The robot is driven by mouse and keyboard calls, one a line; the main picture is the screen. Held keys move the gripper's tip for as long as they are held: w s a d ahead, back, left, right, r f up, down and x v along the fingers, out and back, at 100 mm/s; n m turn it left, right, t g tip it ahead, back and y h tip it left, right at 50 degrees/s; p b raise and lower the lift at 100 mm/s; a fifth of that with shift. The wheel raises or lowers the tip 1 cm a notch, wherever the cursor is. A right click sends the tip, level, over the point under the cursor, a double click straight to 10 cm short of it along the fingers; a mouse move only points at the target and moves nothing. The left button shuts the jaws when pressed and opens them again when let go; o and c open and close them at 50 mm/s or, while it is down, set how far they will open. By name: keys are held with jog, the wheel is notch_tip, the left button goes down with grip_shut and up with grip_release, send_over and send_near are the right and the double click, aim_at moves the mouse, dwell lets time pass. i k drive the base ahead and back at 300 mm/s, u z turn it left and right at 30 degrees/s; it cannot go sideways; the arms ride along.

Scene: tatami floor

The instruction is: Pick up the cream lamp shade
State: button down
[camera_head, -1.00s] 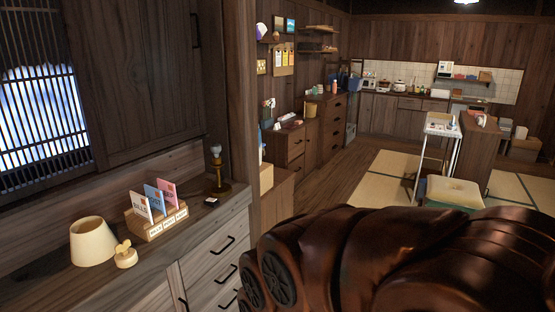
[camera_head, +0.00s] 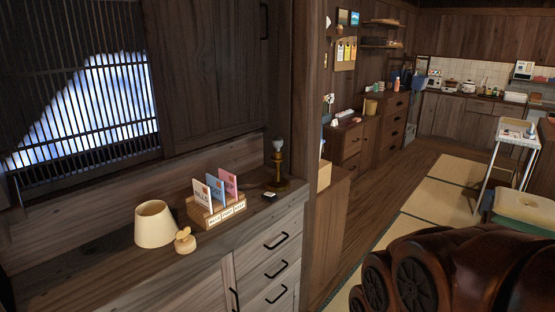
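The cream lamp shade (camera_head: 155,224) stands on the wooden cabinet top (camera_head: 105,266), left of the middle of the view. It is a plain tapered shade, narrower at the top. A small wooden knobbed object (camera_head: 185,241) sits close to its right. A lamp base with a bare bulb (camera_head: 278,165) stands further right on the same cabinet, near its far end. My gripper is not in view.
A wooden letter holder (camera_head: 217,212) with several cards stands right of the shade. A small dark object with a pale top (camera_head: 269,195) lies near the lamp base. Tatami floor (camera_head: 440,205) lies open beyond.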

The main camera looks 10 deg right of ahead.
aim_at(155, 227)
jog(key=u, duration=0.35)
jog(key=i, duration=0.95)
jog(key=u, duration=2.2)
